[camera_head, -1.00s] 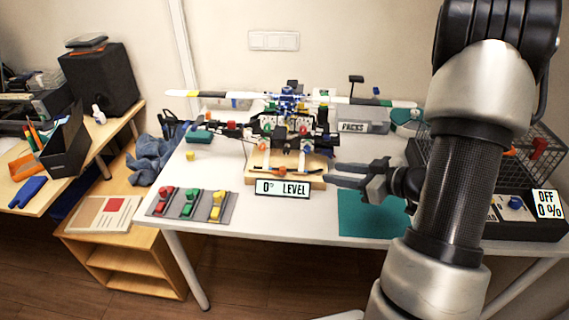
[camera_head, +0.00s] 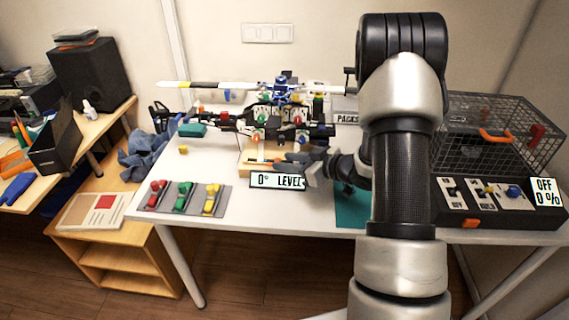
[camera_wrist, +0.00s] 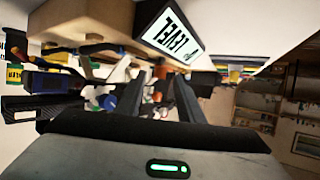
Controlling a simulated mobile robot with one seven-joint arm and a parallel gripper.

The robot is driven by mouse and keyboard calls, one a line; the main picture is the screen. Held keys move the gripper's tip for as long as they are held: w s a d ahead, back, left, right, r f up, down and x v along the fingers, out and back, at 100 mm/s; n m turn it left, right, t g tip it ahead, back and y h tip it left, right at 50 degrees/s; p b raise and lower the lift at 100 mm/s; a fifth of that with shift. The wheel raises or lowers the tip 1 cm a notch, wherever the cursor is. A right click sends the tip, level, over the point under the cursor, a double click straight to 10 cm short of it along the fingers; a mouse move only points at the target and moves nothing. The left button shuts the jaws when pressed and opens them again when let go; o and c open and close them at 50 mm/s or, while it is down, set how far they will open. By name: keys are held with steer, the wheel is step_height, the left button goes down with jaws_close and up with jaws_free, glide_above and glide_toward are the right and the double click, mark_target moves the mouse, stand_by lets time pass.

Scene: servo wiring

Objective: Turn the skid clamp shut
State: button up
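The model helicopter (camera_head: 283,115) stands on a wooden base (camera_head: 246,167) at the back middle of the white table. A "0° LEVEL" sign (camera_head: 277,180) is at the base's front; the sign (camera_wrist: 172,38) also shows in the wrist view. A small orange part (camera_head: 258,160) lies low on the base, possibly the skid clamp's lever; I cannot tell its setting. My gripper (camera_head: 303,166) is at the right front of the base, beside the sign. In the wrist view its two dark fingers (camera_wrist: 158,84) are apart. An orange-brown piece (camera_wrist: 161,70) shows between or beyond their tips; contact is unclear.
A grey mat with red, green and yellow clips (camera_head: 184,210) lies at the table's front left. A teal mat (camera_head: 351,216) is partly hidden behind my arm. A wire cage (camera_head: 500,125) and a switch box (camera_head: 470,212) stand at the right. The front middle is clear.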

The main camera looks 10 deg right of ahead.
steer(key=shift+w+a+f, duration=0.25)
steer(key=shift+w+a, duration=0.15)
steer(key=shift+w, duration=0.15)
jaws_close()
